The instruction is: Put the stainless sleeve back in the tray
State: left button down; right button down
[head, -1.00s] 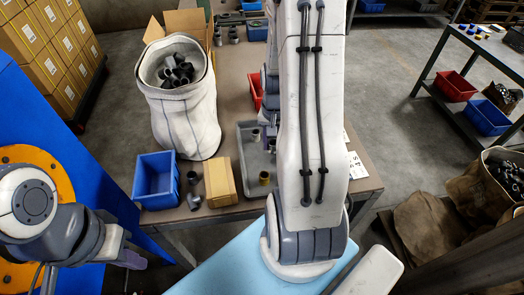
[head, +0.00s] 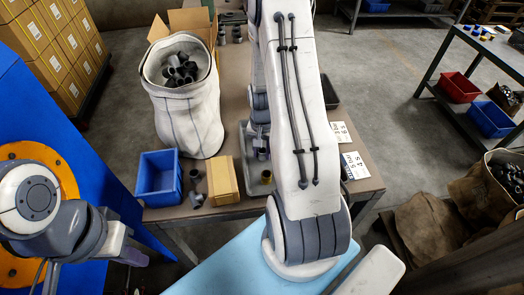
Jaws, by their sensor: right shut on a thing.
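The grey tray (head: 247,186) lies on the brown table, its right part hidden behind my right arm. A dark, yellowish fitting (head: 267,177) stands in its near part. My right gripper (head: 260,143) is over the tray, mostly hidden by the arm. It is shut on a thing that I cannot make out. I cannot pick out the stainless sleeve for certain. My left gripper (head: 136,257) hangs at the lower left, off the table and away from the tray. I cannot see its fingers clearly.
A blue bin (head: 158,177), grey pipe fittings (head: 195,198) and a yellowish block (head: 223,180) stand left of the tray. Behind them is a white sack (head: 186,112) of dark fittings. White number cards (head: 355,166) lie at the right table edge. A dark bin (head: 330,91) stands farther back.

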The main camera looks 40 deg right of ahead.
jog(key=c, duration=0.5)
grip_release()
jog(key=shift+f, duration=0.1)
notch_tip(320, 180, up, 12)
jog(key=shift+r, duration=0.2)
